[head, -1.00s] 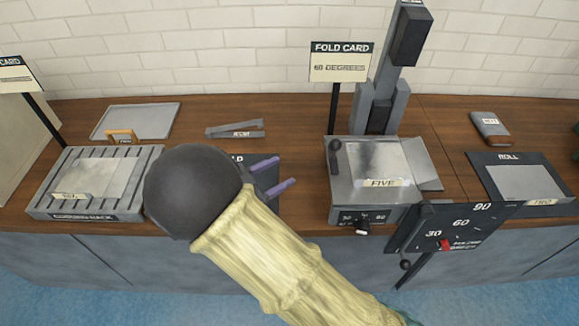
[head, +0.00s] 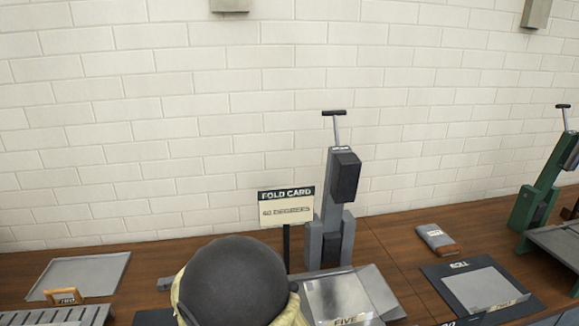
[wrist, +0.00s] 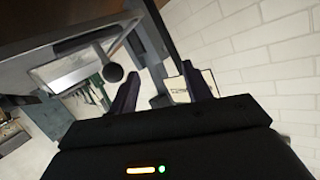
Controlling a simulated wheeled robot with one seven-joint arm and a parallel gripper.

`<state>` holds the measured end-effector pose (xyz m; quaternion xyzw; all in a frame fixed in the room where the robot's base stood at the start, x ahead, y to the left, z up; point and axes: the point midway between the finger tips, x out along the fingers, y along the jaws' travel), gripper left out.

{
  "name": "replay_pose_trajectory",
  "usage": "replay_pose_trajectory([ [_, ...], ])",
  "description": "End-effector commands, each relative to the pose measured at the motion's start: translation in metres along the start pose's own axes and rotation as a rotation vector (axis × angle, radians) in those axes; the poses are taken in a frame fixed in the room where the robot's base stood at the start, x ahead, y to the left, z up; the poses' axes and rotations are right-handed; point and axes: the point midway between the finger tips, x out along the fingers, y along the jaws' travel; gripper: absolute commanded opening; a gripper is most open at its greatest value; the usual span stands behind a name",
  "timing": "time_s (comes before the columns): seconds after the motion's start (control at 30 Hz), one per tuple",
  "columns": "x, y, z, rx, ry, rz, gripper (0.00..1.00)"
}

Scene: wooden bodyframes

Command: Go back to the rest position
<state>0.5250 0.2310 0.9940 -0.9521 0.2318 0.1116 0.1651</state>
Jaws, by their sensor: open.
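My gripper (wrist: 160,72) shows in the wrist view with its two dark fingers spread apart. Nothing is held between the fingers. A pale sign card shows beyond them, beside the right finger. In the head view, the dark rounded end (head: 235,280) of my arm is at the bottom centre, in front of the bench. It hides the gripper fingers and part of the bench there.
A grey machine (head: 330,215) stands behind a plate marked FIVE (head: 343,300). A FOLD CARD sign (head: 286,208) stands beside it. A tray (head: 75,280) is left; a ROLL pad (head: 455,283), small block (head: 437,239) and green machine (head: 545,190) are right. In the wrist view, a black knob (wrist: 113,73) is near the left finger.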

Motion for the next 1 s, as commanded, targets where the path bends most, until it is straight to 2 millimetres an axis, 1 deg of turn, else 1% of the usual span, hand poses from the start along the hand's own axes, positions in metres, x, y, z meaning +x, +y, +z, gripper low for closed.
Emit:
replay_pose_trajectory([
  [0.03,0.011,0.002,-0.019,0.001,-0.057,-0.030,0.49],
  [0.1,0.023,0.005,-0.032,-0.012,-0.141,-0.085,0.49],
  [0.17,0.029,0.011,-0.042,-0.029,-0.213,-0.127,0.49],
  [0.27,0.033,0.025,-0.057,-0.068,-0.333,-0.190,0.49],
  [0.37,0.030,0.046,-0.071,-0.121,-0.451,-0.238,0.49],
  [0.47,0.020,0.074,-0.083,-0.187,-0.570,-0.271,0.49],
  [0.57,0.004,0.110,-0.093,-0.265,-0.688,-0.284,0.49],
  [0.6,-0.004,0.126,-0.098,-0.299,-0.735,-0.282,0.49],
  [0.67,-0.018,0.151,-0.103,-0.353,-0.806,-0.275,0.49],
  [0.7,-0.027,0.170,-0.108,-0.391,-0.853,-0.264,0.49],
  [0.77,-0.043,0.197,-0.113,-0.445,-0.920,-0.242,0.49],
  [0.8,-0.052,0.214,-0.116,-0.480,-0.961,-0.225,0.49],
  [0.9,-0.071,0.246,-0.121,-0.548,-1.037,-0.188,0.49],
  [1.0,-0.080,0.260,-0.122,-0.578,-1.071,-0.169,0.49],
])
